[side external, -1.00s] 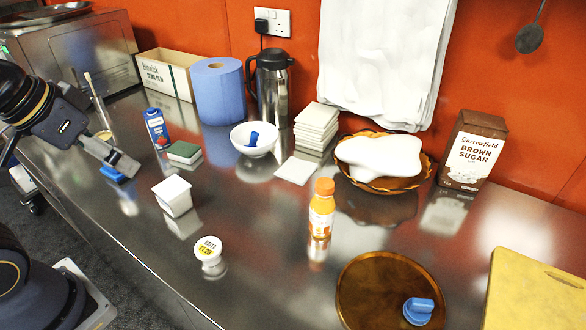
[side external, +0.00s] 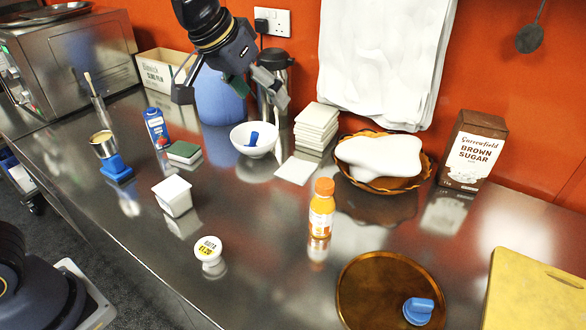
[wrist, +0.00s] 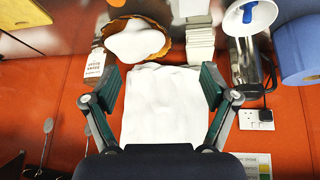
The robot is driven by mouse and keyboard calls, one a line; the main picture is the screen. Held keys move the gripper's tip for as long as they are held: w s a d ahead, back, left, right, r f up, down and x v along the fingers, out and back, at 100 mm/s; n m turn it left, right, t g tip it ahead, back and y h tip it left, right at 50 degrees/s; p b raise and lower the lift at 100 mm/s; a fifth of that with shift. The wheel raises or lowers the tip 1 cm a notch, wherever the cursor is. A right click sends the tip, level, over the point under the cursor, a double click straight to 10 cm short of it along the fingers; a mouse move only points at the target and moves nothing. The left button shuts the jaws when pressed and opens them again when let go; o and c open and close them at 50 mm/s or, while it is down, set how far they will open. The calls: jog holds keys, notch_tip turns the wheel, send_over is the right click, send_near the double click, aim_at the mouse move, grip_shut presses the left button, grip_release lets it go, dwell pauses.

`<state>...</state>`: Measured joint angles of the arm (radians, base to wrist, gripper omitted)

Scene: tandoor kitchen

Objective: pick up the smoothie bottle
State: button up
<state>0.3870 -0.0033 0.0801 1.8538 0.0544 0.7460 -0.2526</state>
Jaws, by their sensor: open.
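The smoothie bottle (side external: 321,209) is small, with an orange cap, orange contents and a white label. It stands upright on the steel counter, right of centre in the side external view. My gripper (side external: 232,98) is raised in the upper middle of that view, in front of the blue paper roll and flask, well to the left of and above the bottle. In the wrist view my gripper (wrist: 158,88) has its two fingers wide apart with nothing between them.
A white bowl (side external: 254,139), a stack of white tiles (side external: 316,122) and a basket (side external: 424,172) with a white lump stand behind the bottle. A brown round tray (side external: 365,290) is in front of it to the right. Bare counter surrounds the bottle.

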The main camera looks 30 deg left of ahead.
jog(key=w+d+f, duration=0.2)
jog(key=d+f, duration=0.1)
jog(key=d, duration=0.1)
jog(key=m+g, duration=0.2)
send_near(323, 183)
jog(key=x, duration=0.8)
jog(key=shift+f, duration=0.35)
jog(key=x, duration=0.6)
jog(key=shift+w+f, duration=0.1)
jog(key=shift+f, duration=0.1)
jog(key=shift+c, duration=0.3)
jog(key=shift+r, duration=0.1)
jog(key=c, duration=1.4)
